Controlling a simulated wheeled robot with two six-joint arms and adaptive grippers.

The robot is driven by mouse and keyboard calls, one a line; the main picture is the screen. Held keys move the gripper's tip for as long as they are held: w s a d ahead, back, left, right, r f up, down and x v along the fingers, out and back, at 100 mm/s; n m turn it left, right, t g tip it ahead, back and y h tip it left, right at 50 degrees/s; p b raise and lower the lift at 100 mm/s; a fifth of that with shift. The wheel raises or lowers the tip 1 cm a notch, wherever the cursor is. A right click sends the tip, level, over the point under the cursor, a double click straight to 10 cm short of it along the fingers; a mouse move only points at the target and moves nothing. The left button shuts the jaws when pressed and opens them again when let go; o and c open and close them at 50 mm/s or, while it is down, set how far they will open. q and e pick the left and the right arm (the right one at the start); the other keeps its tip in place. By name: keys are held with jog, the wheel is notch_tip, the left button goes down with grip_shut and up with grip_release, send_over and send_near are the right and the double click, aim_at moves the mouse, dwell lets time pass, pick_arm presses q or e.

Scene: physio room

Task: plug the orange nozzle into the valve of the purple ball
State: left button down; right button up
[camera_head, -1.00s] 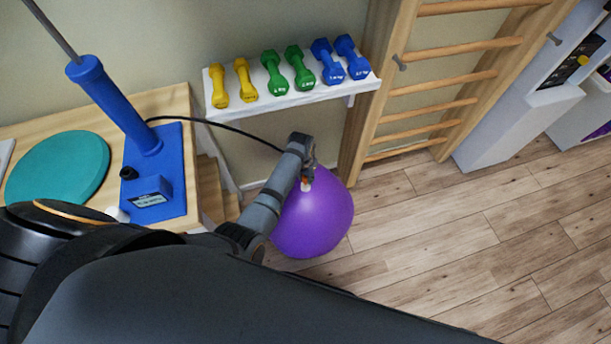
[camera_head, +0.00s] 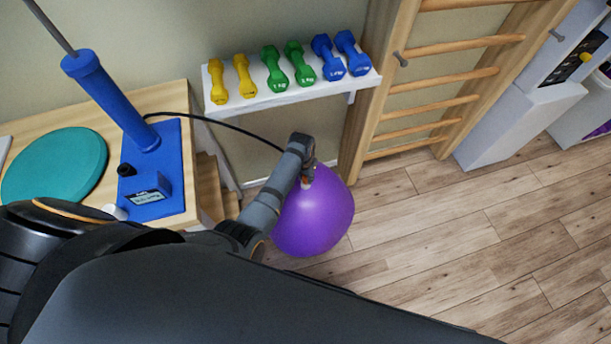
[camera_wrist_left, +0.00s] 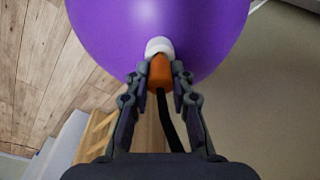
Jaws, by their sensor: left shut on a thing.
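The purple ball (camera_head: 314,215) is beside the wooden table in the head view; it fills the top of the left wrist view (camera_wrist_left: 160,20). A white valve (camera_wrist_left: 159,46) sits on the ball. The orange nozzle (camera_wrist_left: 160,72) is at the valve, its front end touching or entering it; how deep I cannot tell. My left gripper (camera_wrist_left: 160,82) is shut on the orange nozzle, with the black hose (camera_wrist_left: 168,118) running back between its fingers. In the head view the left gripper (camera_head: 308,176) is at the ball's upper side. My right gripper is not in view.
A blue pump (camera_head: 152,170) stands on the wooden table beside a teal disc (camera_head: 55,166). A white shelf (camera_head: 290,101) with several dumbbells is on the wall behind. Wooden wall bars (camera_head: 440,103) stand right of it. The floor at right (camera_head: 450,230) is clear.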

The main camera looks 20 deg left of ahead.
pick_arm(q)
jog(key=shift+f, duration=0.35)
jog(key=c, duration=1.1)
grip_release()
jog(key=shift+o, duration=0.3)
jog(key=shift+r, duration=0.1)
notch_tip(320, 180, up, 7)
jog(key=p, duration=0.8)
